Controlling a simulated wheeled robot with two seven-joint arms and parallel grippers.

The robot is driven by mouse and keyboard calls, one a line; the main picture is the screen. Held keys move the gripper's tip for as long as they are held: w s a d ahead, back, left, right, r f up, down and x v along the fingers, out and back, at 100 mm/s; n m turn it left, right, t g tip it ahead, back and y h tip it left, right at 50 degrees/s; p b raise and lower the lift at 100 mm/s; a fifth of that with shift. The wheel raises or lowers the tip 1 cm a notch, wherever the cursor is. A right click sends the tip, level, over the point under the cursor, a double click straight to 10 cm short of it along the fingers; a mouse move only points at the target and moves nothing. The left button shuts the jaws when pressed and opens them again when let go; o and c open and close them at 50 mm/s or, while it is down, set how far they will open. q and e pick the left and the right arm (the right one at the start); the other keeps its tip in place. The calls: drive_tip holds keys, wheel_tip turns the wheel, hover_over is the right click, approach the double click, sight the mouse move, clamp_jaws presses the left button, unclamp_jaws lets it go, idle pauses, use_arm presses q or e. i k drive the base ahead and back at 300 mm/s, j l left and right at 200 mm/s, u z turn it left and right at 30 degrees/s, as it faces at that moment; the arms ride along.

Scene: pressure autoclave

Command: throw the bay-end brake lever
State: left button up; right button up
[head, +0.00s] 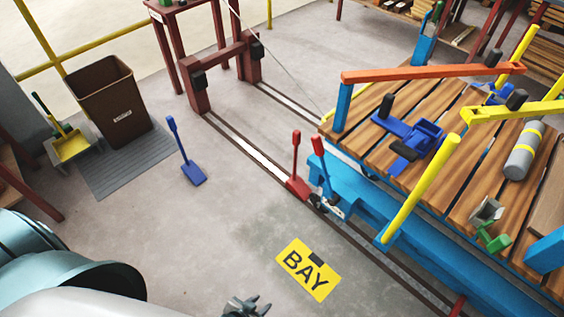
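A red lever (296,158) stands upright on a red base on the floor beside the rail, close to the end of the blue cart. A second red lever (318,158) rises just right of it, at the cart's end, leaning slightly. A blue lever (178,140) stands on a blue base farther left. I cannot tell by a label which one is the bay-end brake lever. My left gripper (250,306) shows only its dark fingertips at the bottom edge, well below the levers and touching none of them. Its opening is unclear. My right gripper is out of view.
A yellow BAY plate (295,262) lies on the floor between my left gripper and the levers. The blue cart (375,225) with a plank deck and coloured bars fills the right. A brown bin (108,100) stands at left. Floor left of the rails is mostly clear.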

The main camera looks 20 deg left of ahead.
sight(334, 199)
drive_tip(key=u, duration=0.3)
drive_tip(key=z, duration=0.25)
drive_tip(key=i+j+z, duration=0.1)
drive_tip(key=j+z, duration=0.8)
drive_tip(key=j, duration=1.95)
drive_tip(key=k+j, duration=0.1)
drive_tip(key=j, duration=0.55)
